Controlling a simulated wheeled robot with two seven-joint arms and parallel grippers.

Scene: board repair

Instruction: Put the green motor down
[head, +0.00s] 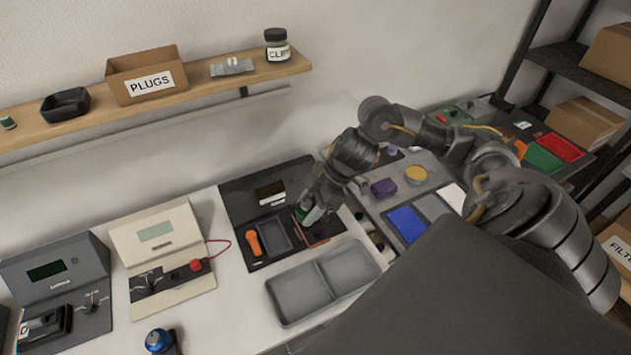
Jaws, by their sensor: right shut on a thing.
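My right gripper (312,213) reaches down from the upper right over the black test station (235,195). It is shut on the green motor (301,212), of which only a small green part shows beside the fingers. The motor is at the right part of the station's flat front panel, right of a grey recessed tray (274,234). I cannot tell whether the motor touches the panel. My left gripper is not in view.
An orange-handled tool (253,241) lies left of the recess. An empty two-part grey tray (325,281) stands in front. A cream station (163,243) with a red cable is left; a blue object (158,341) is at the bottom. Blue and purple parts sit right of the gripper.

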